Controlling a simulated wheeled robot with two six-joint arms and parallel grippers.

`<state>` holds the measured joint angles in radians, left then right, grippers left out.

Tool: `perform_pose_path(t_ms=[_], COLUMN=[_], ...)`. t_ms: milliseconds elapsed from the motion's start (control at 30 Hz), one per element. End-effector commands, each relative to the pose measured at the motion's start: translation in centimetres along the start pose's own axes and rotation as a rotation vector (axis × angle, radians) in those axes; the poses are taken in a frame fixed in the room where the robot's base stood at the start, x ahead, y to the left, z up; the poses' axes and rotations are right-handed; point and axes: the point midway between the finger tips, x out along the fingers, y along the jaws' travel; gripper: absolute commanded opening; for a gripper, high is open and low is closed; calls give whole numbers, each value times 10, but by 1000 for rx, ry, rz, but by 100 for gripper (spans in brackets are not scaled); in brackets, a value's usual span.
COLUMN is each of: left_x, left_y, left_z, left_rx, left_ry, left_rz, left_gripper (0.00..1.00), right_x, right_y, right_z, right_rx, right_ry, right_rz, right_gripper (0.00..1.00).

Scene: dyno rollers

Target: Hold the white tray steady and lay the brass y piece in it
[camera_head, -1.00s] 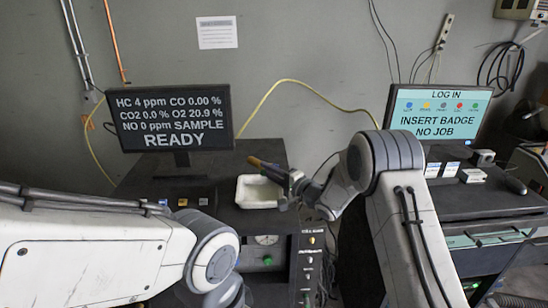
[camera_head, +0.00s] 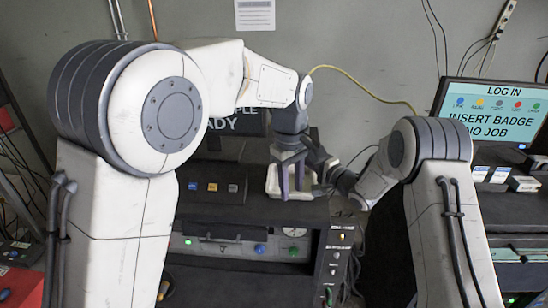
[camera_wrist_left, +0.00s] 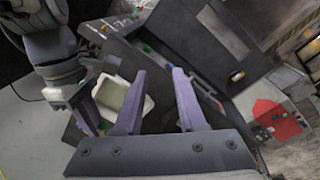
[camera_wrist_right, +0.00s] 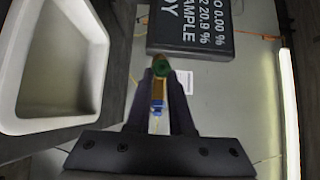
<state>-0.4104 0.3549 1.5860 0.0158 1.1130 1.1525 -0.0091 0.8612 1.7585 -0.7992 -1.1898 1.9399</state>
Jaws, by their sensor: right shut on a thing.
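The white tray (camera_head: 272,184) stands on top of the dark cabinet, partly hidden behind my left gripper (camera_head: 291,194). In the left wrist view the tray (camera_wrist_left: 136,104) lies behind and left of one finger. My left gripper (camera_wrist_left: 156,76) is open, its fingers pointing down by the tray; I cannot tell whether they touch it. My right gripper (camera_wrist_right: 160,85) is shut on the brass y piece (camera_wrist_right: 158,90), which shows a green end and a blue part. In the right wrist view the tray (camera_wrist_right: 98,50) is to the left, apart from the piece, and looks empty.
The dark cabinet (camera_head: 330,215) has knobs and buttons on its front. The READY monitor (camera_wrist_right: 190,25) stands behind and is mostly hidden by my left arm in the head view. A log-in monitor (camera_head: 495,110) and small boxes (camera_head: 500,175) stand at the right.

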Motion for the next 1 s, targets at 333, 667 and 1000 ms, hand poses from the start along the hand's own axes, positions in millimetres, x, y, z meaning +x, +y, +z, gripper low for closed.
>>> perform_pose_path(t_ms=[333,667,1000], left_x=[23,39,99], left_y=[44,49,48], left_z=[-111,-137,-140], left_rx=[-655,-824,-821], left_ry=[49,62,61], left_rz=[8,15,12], left_gripper=[40,40,40], right_x=[2,2,2], right_y=[-1,-1,-1], right_z=[3,2,2], right_rx=[-1,-1,-1], right_ry=[-4,-4,-4], right_rz=[-1,-2,-2], right_gripper=[0,0,0])
